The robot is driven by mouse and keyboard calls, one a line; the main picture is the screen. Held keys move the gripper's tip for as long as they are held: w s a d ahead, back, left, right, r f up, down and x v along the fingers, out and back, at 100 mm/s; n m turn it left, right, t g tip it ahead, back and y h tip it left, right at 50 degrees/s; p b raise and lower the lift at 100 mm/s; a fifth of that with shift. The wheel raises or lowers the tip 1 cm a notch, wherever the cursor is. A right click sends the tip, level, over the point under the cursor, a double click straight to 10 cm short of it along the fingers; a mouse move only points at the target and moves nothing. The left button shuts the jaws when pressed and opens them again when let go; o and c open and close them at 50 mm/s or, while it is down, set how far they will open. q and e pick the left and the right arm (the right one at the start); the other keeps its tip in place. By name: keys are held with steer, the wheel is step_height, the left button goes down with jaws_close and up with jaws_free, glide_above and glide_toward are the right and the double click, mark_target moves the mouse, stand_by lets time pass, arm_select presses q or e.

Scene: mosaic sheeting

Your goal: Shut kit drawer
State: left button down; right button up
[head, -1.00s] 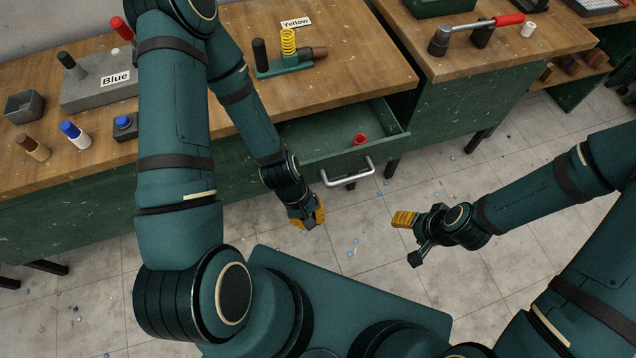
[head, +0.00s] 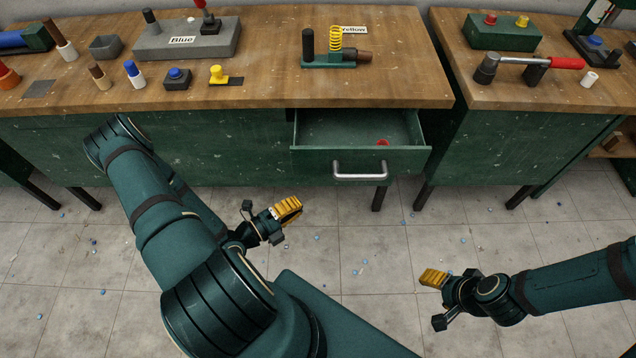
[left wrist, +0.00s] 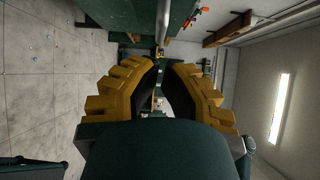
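The kit drawer (head: 325,163) is a green drawer pulled out under the wooden workbench in the head view. Its silver bar handle (head: 360,171) is on the front, and a small red thing (head: 382,143) lies inside. My left gripper (head: 290,208) is in front of and below the drawer, left of the handle and apart from it. In the left wrist view its two yellow fingers (left wrist: 162,68) stand apart with nothing between them. My right gripper (head: 432,277) is lower right, away from the drawer; its finger gap is hidden.
The workbench (head: 270,95) holds a grey block labelled Blue (head: 190,40), a yellow spring on a green stand (head: 335,45) and several small parts. A second bench (head: 520,95) stands to the right past a gap. The floor before the drawer is open, with small scattered bits.

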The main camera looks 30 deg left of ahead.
arm_select(q)
steer(key=a+n+y, duration=0.3)
glide_toward(320, 164)
steer(key=w+d, duration=0.2)
steer(key=d, duration=0.1)
steer(key=w, duration=0.2)
steer(key=w+a+f+b, duration=0.1)
steer(key=shift+w+t, duration=0.2)
steer(key=shift+t, duration=0.2)
steer(key=shift+w+a, duration=0.35)
steer(key=shift+w, duration=0.1)
